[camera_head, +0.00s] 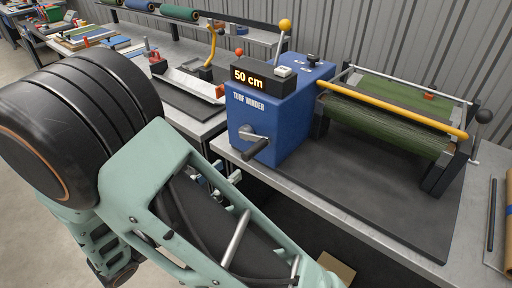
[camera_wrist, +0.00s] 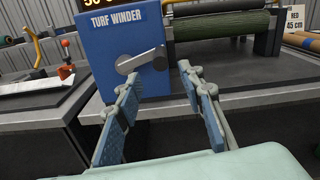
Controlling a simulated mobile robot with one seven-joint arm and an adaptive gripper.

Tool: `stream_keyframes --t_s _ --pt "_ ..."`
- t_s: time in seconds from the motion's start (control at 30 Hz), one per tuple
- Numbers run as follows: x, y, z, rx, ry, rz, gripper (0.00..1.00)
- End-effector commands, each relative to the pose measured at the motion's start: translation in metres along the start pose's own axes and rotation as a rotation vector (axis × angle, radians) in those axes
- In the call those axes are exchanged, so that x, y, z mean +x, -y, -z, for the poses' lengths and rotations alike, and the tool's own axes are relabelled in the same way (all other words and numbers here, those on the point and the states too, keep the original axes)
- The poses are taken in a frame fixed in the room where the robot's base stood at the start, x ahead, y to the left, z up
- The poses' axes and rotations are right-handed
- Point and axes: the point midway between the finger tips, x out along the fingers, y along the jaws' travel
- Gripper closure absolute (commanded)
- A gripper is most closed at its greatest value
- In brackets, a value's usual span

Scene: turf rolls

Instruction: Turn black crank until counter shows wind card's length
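The blue turf winder (camera_head: 285,110) stands on a metal bench. Its counter (camera_head: 248,78) reads "50 cm"; only the lower edge of this display shows at the top of the wrist view. The crank on its front has a silver arm (camera_head: 247,134) and a black handle (camera_head: 256,150); the handle also shows in the wrist view (camera_wrist: 160,58). My gripper (camera_wrist: 158,78) is open and empty. Its blue-padded fingers are spread below and in front of the crank, apart from it. A card (camera_wrist: 295,18) at the right of the wrist view reads "RED 45 cm".
Green turf (camera_head: 390,120) lies on the winder's rollers, with a yellow bar (camera_head: 395,109) across it. A second bench at left holds a metal tray (camera_head: 190,84) and a yellow-handled lever (camera_head: 209,60). A gap separates the benches. A brown roll (camera_head: 508,220) lies at far right.

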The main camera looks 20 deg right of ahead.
Motion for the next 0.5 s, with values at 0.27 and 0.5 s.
stream_keyframes --t_s 0.27,0.5 --pt "0.049 0.002 0.000 0.000 0.001 0.007 0.64" --pt "0.088 0.002 0.000 0.001 0.001 0.006 0.64"
